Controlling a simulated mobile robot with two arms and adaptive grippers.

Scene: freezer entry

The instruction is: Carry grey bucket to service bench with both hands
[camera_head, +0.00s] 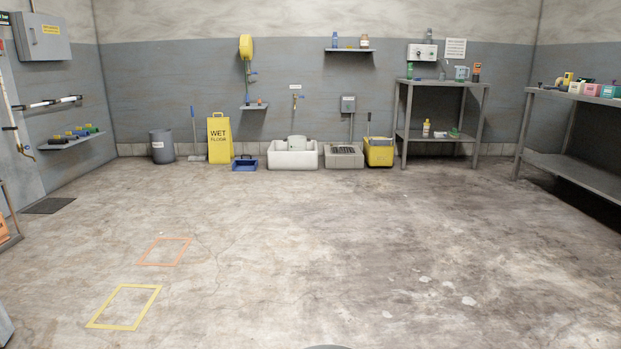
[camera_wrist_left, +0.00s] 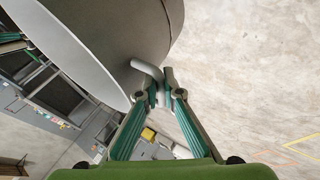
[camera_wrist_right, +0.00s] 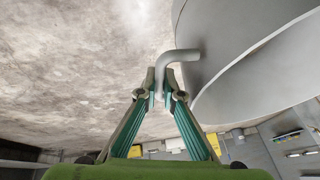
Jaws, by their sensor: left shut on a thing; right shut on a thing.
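The grey bucket shows close up in the left wrist view (camera_wrist_left: 125,42) and the right wrist view (camera_wrist_right: 225,40). It has a bent grey side handle in each wrist view. My left gripper (camera_wrist_left: 160,84) is shut on one handle (camera_wrist_left: 147,68). My right gripper (camera_wrist_right: 163,84) is shut on the other handle (camera_wrist_right: 182,55). The bucket is held off the floor between them. Neither gripper shows in the head view. A metal bench with a lower shelf (camera_head: 440,83) stands at the back right; another bench (camera_head: 575,97) stands along the right wall. Which is the service bench I cannot tell.
The concrete floor (camera_head: 330,240) ahead is clear, with orange (camera_head: 165,251) and yellow (camera_head: 125,307) outlines at left. Along the back wall stand a grey bin (camera_head: 162,146), yellow wet-floor sign (camera_head: 219,140), white sink (camera_head: 292,158) and yellow mop bucket (camera_head: 379,154). Both benches carry small items.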

